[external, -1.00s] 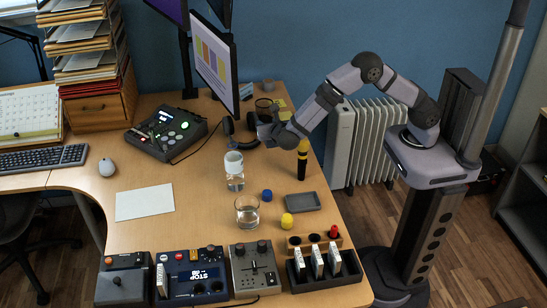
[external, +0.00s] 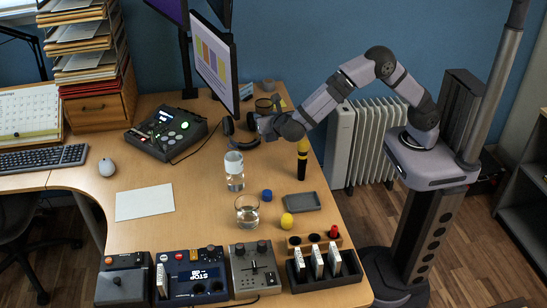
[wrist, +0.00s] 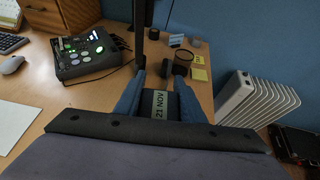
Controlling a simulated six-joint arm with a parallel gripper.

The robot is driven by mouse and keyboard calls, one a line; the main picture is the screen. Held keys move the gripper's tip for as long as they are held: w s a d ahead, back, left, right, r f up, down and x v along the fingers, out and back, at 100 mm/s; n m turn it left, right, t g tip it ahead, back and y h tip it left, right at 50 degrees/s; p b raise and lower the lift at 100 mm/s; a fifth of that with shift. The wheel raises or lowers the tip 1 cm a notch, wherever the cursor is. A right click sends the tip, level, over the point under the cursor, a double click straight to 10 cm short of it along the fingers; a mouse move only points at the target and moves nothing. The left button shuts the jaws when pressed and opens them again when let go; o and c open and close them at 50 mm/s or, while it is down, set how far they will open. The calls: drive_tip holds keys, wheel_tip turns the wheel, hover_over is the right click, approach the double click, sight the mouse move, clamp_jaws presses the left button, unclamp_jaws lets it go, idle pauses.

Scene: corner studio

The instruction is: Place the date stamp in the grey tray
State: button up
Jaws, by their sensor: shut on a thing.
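My gripper (external: 262,122) hangs over the back right part of the desk, close to the headphones in the external view. In the wrist view my gripper (wrist: 159,80) is shut on the date stamp (wrist: 159,104), a dark block with a pale label reading "21 NOV". The stamp sits between the two fingers; in the external view I cannot make it out. The grey tray (external: 303,202) is a small, shallow, empty-looking tray near the desk's right edge, nearer the camera than my gripper. It is not in the wrist view.
Around the tray stand a black-and-yellow cylinder (external: 302,160), a blue cap (external: 267,196), a yellow piece (external: 287,221) and a glass (external: 247,210). A water container (external: 234,172) stands farther left. The monitor (external: 215,60) rises left of my gripper.

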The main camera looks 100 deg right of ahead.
drive_tip(key=w+a+n+t, duration=0.1)
drive_tip(key=a+n+t, duration=0.1)
drive_tip(key=a, duration=0.5)
drive_tip(key=n+t, duration=0.1)
hover_over(293, 198)
wheel_tip(293, 198, down, 7)
drive_tip(key=shift+s+d+f+y, duration=0.1)
drive_tip(key=shift+y, duration=0.2)
drive_tip(key=shift+m, duration=0.3)
drive_tip(key=shift+f+p, duration=0.35)
drive_tip(key=shift+f, duration=4.65)
drive_tip(key=shift+f, duration=0.1)
